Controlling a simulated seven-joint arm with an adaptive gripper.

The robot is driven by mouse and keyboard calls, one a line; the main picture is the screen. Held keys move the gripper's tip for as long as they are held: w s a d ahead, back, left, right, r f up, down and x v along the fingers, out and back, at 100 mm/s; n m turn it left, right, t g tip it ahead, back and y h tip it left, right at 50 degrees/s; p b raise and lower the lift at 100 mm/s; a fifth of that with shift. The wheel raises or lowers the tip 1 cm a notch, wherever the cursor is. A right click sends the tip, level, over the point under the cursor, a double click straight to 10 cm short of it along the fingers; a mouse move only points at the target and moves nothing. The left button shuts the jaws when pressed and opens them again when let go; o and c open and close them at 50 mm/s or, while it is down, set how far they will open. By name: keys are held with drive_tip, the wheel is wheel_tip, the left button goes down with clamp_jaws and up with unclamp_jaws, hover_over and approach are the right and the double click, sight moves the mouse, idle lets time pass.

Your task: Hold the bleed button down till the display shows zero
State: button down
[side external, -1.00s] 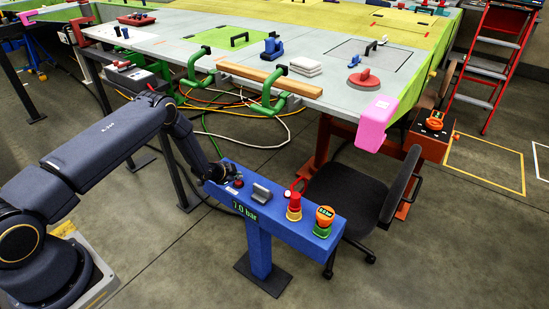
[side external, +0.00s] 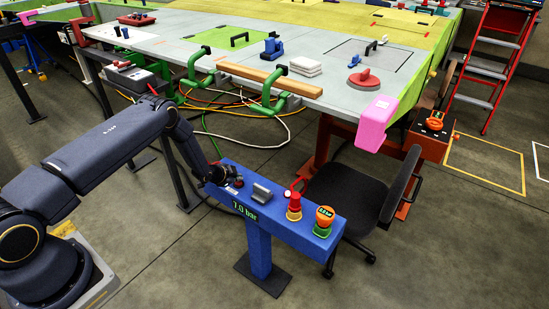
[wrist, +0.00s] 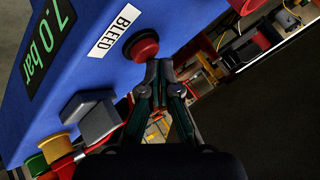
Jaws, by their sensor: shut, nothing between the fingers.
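The red bleed button (wrist: 145,45) is on the blue console (wrist: 75,110), beside a white label reading BLEED (wrist: 114,31). The display (wrist: 49,44) reads 7.0 bar in green; it also shows on the console's front in the side external view (side external: 245,211). My gripper (wrist: 160,72) is shut and empty, its fingertips close to the button's edge in the wrist view. Whether they touch the button is not clear. In the side external view my gripper (side external: 226,178) is at the console's left end, beside the small red button (side external: 238,183).
Green clamps (side external: 270,103) hang from the table edge above.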

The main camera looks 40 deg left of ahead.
sight(238, 183)
drive_tip(key=shift+f, duration=0.5)
idle(1.7)
idle(3.2)
drive_tip(key=shift+r, duration=0.9)
drive_tip(key=shift+r, duration=2.55)
